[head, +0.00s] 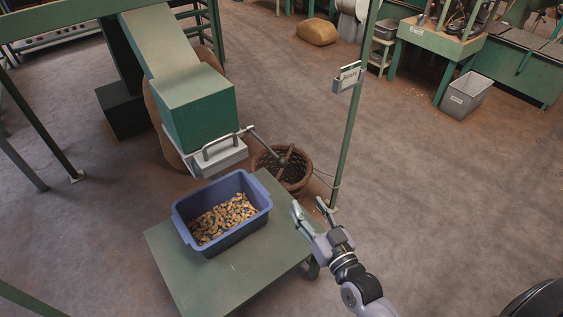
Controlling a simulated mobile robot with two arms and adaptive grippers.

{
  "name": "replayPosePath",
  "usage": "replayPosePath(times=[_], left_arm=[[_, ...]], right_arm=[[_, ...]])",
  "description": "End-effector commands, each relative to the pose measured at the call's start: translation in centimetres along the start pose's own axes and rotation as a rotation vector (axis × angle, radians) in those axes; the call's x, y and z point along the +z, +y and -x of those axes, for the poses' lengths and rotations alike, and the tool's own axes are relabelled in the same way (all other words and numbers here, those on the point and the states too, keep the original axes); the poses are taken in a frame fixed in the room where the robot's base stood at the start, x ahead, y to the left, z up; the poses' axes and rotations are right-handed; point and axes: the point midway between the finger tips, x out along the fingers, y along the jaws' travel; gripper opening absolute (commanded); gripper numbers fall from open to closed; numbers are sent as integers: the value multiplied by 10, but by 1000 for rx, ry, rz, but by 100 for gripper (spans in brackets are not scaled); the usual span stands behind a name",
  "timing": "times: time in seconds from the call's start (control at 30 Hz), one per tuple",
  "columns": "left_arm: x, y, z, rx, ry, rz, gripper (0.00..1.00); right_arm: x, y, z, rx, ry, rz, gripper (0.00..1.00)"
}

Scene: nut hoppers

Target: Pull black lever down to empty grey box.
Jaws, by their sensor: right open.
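The grey box (222,159) is fixed under the mouth of a green hopper (200,110) and has a handle on its front. A thin lever (263,143) comes out of its right side and slopes down to the right. The lever's dark end lies in front of a wicker basket in the picture, so its outline is hard to make out. My right gripper (310,208) is open and empty, below and to the right of the lever's end, apart from it. My left gripper is out of view. The inside of the grey box is hidden.
A blue bin (262,196) holding nuts stands on a green table (245,268) below the grey box. A wicker basket (298,173) stands on the floor behind. A green post (352,125) with a small sign rises to the right.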

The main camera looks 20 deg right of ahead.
Motion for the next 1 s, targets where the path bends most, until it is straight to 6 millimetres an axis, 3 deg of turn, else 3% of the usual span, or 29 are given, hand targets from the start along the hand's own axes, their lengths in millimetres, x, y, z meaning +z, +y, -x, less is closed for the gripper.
replayPosePath(times=[0.27, 0.7, 1.0], left_arm=[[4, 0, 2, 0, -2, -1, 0], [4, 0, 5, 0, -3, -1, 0], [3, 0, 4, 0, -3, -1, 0]], right_arm=[[-4, 2, -29, 4, 16, -2, 47], [-4, 2, -125, 4, 13, -2, 47], [-3, 2, -167, 5, 11, -2, 47]])
